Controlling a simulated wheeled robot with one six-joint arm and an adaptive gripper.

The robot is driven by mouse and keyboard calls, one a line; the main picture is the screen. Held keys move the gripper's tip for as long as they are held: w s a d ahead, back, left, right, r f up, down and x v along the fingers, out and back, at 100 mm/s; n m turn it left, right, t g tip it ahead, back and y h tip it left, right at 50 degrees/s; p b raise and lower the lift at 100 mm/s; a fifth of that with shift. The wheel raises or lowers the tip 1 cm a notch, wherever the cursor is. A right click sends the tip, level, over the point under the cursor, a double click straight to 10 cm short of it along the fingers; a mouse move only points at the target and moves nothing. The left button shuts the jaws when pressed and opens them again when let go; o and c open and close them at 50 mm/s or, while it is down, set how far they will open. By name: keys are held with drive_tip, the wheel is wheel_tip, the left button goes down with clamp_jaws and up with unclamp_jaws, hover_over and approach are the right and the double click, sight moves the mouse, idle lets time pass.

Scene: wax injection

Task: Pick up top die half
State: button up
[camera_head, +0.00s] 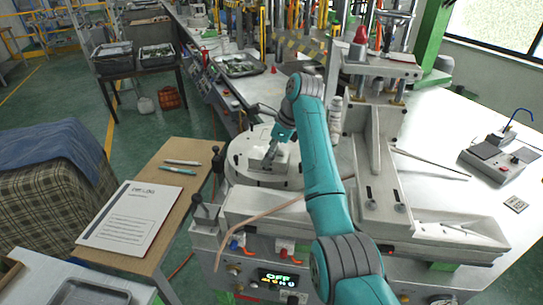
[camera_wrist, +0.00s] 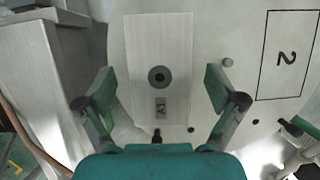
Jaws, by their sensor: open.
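The die half (camera_wrist: 152,40) is a pale rectangular block with a dark round hole and a small grey label, in the middle of the wrist view. In the head view the die (camera_head: 257,162) sits on a round white plate (camera_head: 240,172). My gripper (camera_wrist: 159,88) is open, with one finger on each side of the block and gaps between. In the head view my gripper (camera_head: 272,153) is over the die and partly hides it. I cannot tell how far the fingertips are above the plate, nor where the top half parts from a lower one.
A black outlined rectangle marked 2 (camera_wrist: 287,60) is bare on the plate at right. Small dark pegs (camera_wrist: 255,122) stand on the plate. A grey machine block (camera_wrist: 40,85) is close on the left. A metal column (camera_head: 375,155) rises right of my arm. A wooden table (camera_head: 185,190) holds papers.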

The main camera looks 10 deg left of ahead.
drive_tip(key=shift+f, duration=0.3)
idle(0.5)
drive_tip(key=shift+r, duration=0.1)
drive_tip(key=c, duration=1.5)
